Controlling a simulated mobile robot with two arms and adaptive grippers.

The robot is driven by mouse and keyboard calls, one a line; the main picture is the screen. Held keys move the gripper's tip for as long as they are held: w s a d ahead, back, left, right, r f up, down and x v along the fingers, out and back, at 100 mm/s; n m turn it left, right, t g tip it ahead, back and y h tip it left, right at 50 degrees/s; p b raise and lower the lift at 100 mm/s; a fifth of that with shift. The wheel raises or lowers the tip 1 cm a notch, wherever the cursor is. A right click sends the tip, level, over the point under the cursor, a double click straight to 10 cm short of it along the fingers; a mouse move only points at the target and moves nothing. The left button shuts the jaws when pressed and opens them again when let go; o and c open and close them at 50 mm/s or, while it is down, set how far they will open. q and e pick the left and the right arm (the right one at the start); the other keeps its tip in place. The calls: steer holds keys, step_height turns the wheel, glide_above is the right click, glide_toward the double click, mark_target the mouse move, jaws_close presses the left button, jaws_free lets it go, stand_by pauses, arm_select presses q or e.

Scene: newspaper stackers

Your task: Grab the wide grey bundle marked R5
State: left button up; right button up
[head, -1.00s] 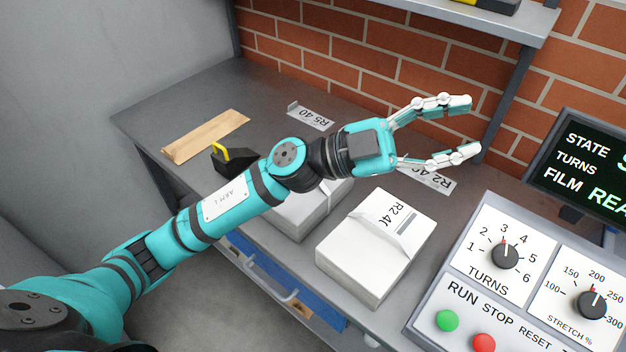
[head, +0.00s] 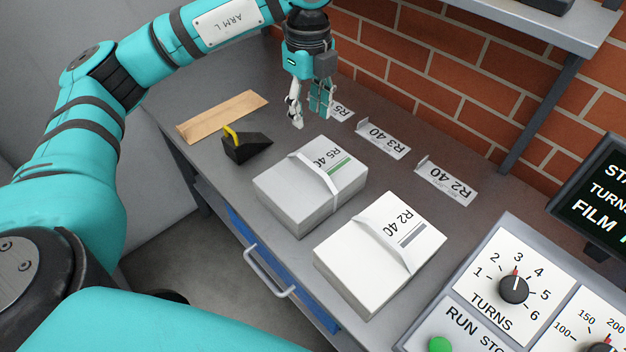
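The wide grey bundle marked R5 40 (head: 305,205) lies on the grey bench, with a light strap around it and a green bar on its label. My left gripper (head: 309,118) points down above the bench, behind the R5 bundle and apart from it. Its fingers are spread a little and nothing shows between them. A white bundle marked R2 40 (head: 365,275) lies to the right of the R5 bundle. My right gripper is not in view.
A black wedge with a yellow handle (head: 245,146) and a wooden board (head: 222,116) lie left of the bundles. Label cards for R3 (head: 383,138) and R2 (head: 446,182) stand near the brick wall. The control panel (head: 500,290) is at right, a shelf (head: 555,25) above.

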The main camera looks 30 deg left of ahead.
arm_select(q)
steer(key=p, duration=0.1)
glide_above(312, 163)
steer(key=f, duration=0.9)
steer(key=shift+a, duration=0.2)
steer(key=f, duration=0.2)
steer(key=f+p, duration=0.1)
steer(key=f, duration=0.1)
steer(key=shift+s+d+f, duration=0.2)
steer(key=shift+f, duration=0.45)
steer(key=shift+c, duration=0.3)
jaws_close()
steer(key=shift+w+r, duration=0.15)
steer(key=shift+w, duration=0.05)
